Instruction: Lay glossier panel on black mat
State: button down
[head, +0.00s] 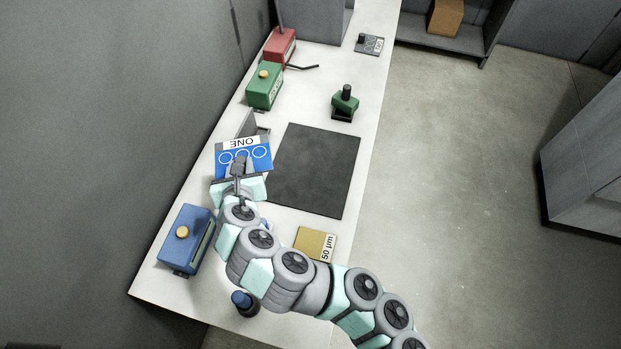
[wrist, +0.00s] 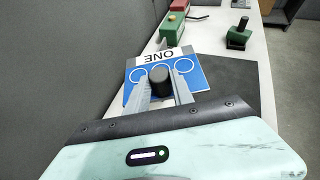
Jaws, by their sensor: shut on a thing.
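A blue panel (head: 258,163) has a white strip marked "ONE", upside down in the picture, and white rings on its face. It also shows in the wrist view (wrist: 190,78), ahead of my fingers. My gripper (head: 239,164) is shut on a dark round knob (wrist: 159,80) at the panel's face. The panel is left of the black mat (head: 318,170), near its left edge; I cannot tell its height above the bench. The visible part of the mat is bare. I cannot judge which panel is glossier, as only this one shows clearly.
A grey upright piece (head: 248,124) stands behind the panel. Green (head: 264,86), red (head: 279,46) and blue (head: 187,239) boxes line the left side. A green block with a black knob (head: 345,103) stands beyond the mat. A tan "50 µm" plate (head: 312,243) lies in front.

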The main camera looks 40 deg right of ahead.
jog(key=s+d+f+m+g+h+b, duration=0.2)
jog(key=s+d+m, duration=0.1)
jog(key=d, duration=0.3)
jog(key=s+d+f+m+g+h+b, duration=0.1)
jog(key=s+d+m+h+b, duration=0.15)
jog(key=d, duration=0.45)
jog(key=shift+y, duration=0.25)
jog(key=f, duration=1.5)
jog(key=shift+s+a+b, duration=0.2)
jog(key=shift+s+b, duration=0.05)
jog(key=shift+b, duration=0.1)
send_over(300, 205)
jog(key=shift+f, duration=2.2)
jog(key=c, duration=1.1)
grip_release()
jog(key=shift+f, duration=0.15)
jog(key=shift+s+a+r, duration=0.2)
jog(key=shift+a+r, duration=0.05)
jog(key=shift+r, duration=0.1)
jog(key=v, duration=1.1)
jog(key=shift+b, duration=0.45)
jog(key=shift+r, duration=0.1)
